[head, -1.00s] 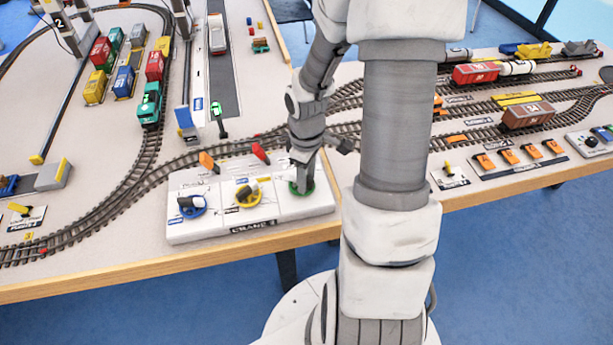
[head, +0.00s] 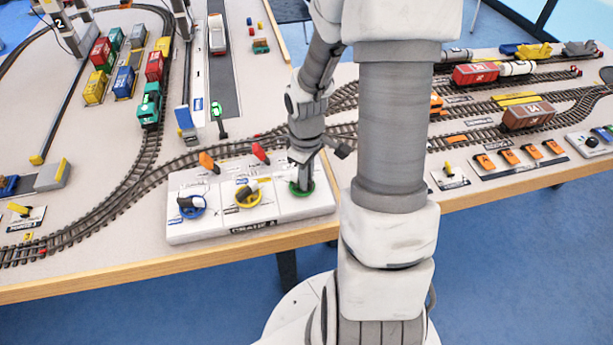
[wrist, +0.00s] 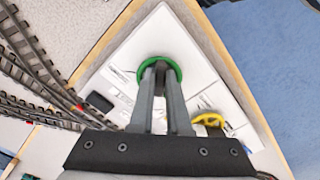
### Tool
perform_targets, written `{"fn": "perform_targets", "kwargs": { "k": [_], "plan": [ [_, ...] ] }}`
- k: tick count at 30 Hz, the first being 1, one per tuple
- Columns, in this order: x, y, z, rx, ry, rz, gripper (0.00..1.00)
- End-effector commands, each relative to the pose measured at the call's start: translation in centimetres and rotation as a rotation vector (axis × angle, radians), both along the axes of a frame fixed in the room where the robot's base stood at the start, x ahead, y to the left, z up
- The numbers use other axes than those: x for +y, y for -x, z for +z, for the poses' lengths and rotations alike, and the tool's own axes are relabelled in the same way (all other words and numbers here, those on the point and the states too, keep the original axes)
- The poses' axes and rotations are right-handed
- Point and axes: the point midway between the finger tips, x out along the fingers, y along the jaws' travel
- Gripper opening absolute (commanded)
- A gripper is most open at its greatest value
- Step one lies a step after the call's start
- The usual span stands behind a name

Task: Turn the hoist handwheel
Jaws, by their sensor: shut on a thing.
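The white crane control panel (head: 276,212) lies at the table's front edge and carries a blue handwheel (head: 192,207), a yellow handwheel (head: 249,195) and a green handwheel (head: 294,191). I cannot read which one is labelled hoist. My gripper (head: 303,184) points down onto the green handwheel at the panel's right end. In the wrist view the two fingers (wrist: 161,70) are inside the green ring (wrist: 143,72) and shut on its centre part, which they mostly hide. The yellow handwheel also shows in the wrist view (wrist: 209,119), clear of the fingers.
Model tracks (head: 146,170) curve behind and left of the panel. Container wagons (head: 149,105) stand further back. The wooden table edge (head: 150,273) runs in front.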

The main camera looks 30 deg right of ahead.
Motion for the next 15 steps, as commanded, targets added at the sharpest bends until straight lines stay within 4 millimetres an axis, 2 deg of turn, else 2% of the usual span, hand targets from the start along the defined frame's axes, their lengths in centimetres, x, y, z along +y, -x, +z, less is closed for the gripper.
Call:
{"fn": "perform_targets", "kwargs": {
  "k": [15],
  "plan": [
    [0.56,0.07,-0.01,-0.002,0.001,-0.436,0.0]
  ]
}}
